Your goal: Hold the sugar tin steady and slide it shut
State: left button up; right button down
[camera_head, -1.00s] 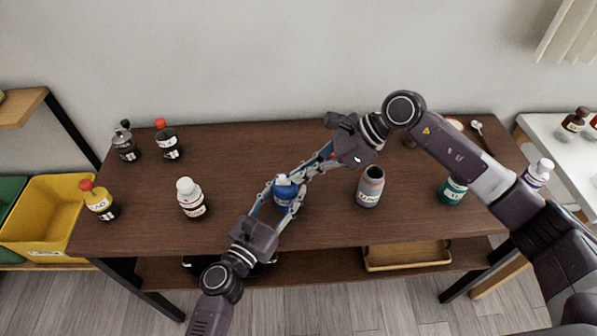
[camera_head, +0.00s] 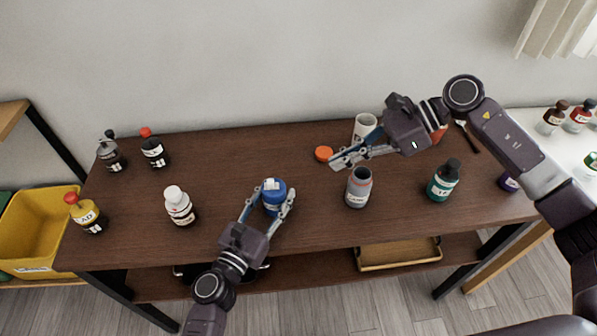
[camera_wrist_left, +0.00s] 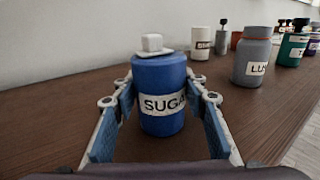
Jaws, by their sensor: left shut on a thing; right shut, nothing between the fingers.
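The blue sugar tin (camera_head: 274,198) stands upright on the brown table. In the left wrist view its label reads SUGAR, partly cut off by the curve (camera_wrist_left: 160,104). A small white knob (camera_wrist_left: 152,43) on a thin pale plate sits on its top; I cannot tell whether the opening is fully covered. My left gripper (camera_head: 272,195) has one finger on each side of the tin and is shut on it. My right gripper (camera_head: 340,161) is shut and empty, to the right of the tin and apart from it.
A grey open jar (camera_head: 358,188) stands right of the tin. An orange lid (camera_head: 323,153) and a white cup (camera_head: 364,127) are near my right gripper. A teal bottle (camera_head: 443,181) is further right. A white-capped bottle (camera_head: 180,207) stands left; the table between is clear.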

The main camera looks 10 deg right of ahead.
jog(key=d+f+y, duration=0.1)
send_near(274, 183)
notch_tip(274, 183, down, 4)
jog(key=a, duration=0.5)
jog(key=shift+a+r, duration=0.2)
jog(key=shift+a, duration=0.6)
